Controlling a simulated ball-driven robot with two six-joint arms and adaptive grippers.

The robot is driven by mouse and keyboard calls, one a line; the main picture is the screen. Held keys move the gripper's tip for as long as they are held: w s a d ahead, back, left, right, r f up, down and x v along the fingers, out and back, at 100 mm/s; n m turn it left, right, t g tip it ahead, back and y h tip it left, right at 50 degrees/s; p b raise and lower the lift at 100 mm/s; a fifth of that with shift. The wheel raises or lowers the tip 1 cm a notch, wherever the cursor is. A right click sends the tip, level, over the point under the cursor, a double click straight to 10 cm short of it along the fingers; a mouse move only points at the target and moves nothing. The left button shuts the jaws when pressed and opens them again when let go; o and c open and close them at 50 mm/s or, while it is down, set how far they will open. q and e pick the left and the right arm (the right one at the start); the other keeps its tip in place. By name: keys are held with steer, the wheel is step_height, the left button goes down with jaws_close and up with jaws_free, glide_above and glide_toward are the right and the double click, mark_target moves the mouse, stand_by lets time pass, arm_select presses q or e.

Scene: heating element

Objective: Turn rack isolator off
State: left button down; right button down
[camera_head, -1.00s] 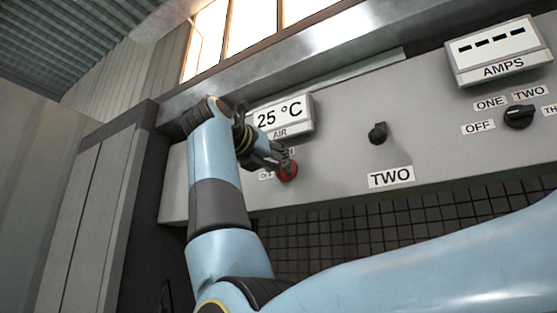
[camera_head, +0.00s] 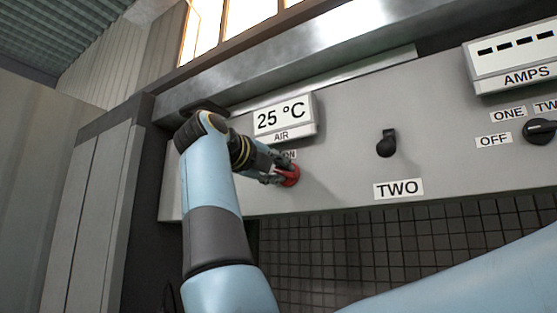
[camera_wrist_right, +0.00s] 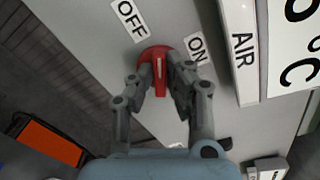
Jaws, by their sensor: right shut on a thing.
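The rack isolator is a red rotary knob (camera_head: 292,177) on the grey panel, below the AIR display. The right wrist view shows the red knob (camera_wrist_right: 153,57) between my right gripper's fingers (camera_wrist_right: 160,82). My right gripper (camera_head: 280,175) is shut on the knob, one finger on each side of its ridge. A white line runs along the ridge. The OFF label (camera_wrist_right: 132,20) and the ON label (camera_wrist_right: 196,48) sit beyond the knob, to either side. In the head view the ON label (camera_head: 290,154) shows and OFF is hidden. My left gripper is not in view.
The AIR display (camera_head: 283,118) reads 25 °C just above the knob. A black switch (camera_head: 387,143) above the TWO label and a black selector (camera_head: 540,131) below the AMPS display (camera_head: 515,60) lie to the right. A dark tiled wall is below the panel.

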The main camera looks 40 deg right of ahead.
steer(key=n+p, duration=0.2)
steer(key=n, duration=0.1)
steer(key=shift+p, duration=0.35)
steer(key=shift+f+n+p, duration=0.1)
steer(key=shift+n+p, duration=0.7)
steer(key=shift+n, duration=0.2)
steer(key=c, duration=1.3)
jaws_free()
steer(key=shift+w, duration=0.1)
